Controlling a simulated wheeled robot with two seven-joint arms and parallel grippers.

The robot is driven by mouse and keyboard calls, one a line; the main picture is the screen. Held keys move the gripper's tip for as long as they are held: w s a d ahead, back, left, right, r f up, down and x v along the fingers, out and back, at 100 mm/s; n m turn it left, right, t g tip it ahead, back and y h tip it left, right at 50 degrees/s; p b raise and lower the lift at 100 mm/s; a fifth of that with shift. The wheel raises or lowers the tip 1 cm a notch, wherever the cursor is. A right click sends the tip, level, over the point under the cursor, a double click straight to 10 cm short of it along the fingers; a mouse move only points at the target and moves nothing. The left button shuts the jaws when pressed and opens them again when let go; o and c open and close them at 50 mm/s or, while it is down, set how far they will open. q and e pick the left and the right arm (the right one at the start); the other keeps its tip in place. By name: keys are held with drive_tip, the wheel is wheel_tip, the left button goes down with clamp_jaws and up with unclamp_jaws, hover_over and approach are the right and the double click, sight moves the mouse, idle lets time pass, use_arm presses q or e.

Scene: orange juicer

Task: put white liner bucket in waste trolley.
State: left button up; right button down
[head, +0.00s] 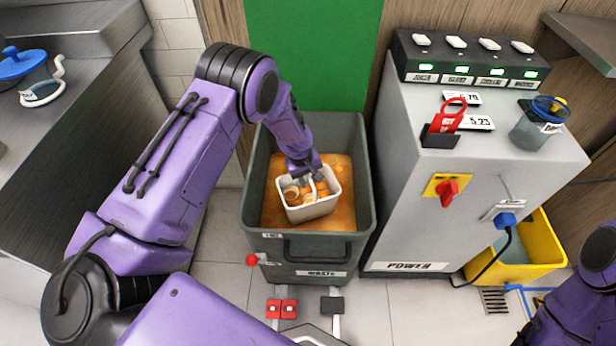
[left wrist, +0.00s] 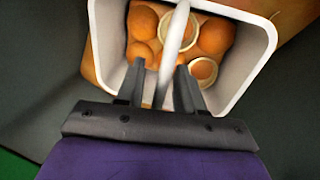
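The white liner bucket (head: 312,209) is over the orange-coloured contents inside the grey waste trolley (head: 305,246) in the head view. It holds several orange pieces and pale rings. In the left wrist view the white bucket (left wrist: 258,62) fills the upper middle, with a white handle (left wrist: 173,45) running between my fingers. My left gripper (head: 309,179) reaches down into the trolley, its fingers on either side of the handle; it also shows in the left wrist view (left wrist: 168,85). Whether the bucket rests on the contents is unclear. My right arm is at the lower right edge, its gripper out of frame.
A grey power cabinet (head: 440,220) stands right of the trolley, with a yellow bin (head: 540,250) beyond it. A metal counter (head: 75,130) is on the left. A green panel (head: 312,50) is behind. Red and black pedals (head: 282,308) lie in front.

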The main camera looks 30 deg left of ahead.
use_arm(q)
drive_tip(key=shift+r, duration=0.3)
wheel_tip(320, 180, up, 12)
drive_tip(key=s+a+p, duration=0.1)
drive_tip(key=p, duration=0.1)
drive_tip(key=shift+s+a+r, duration=0.2)
drive_tip(key=shift+s+a, duration=0.1)
drive_tip(key=shift+s, duration=0.05)
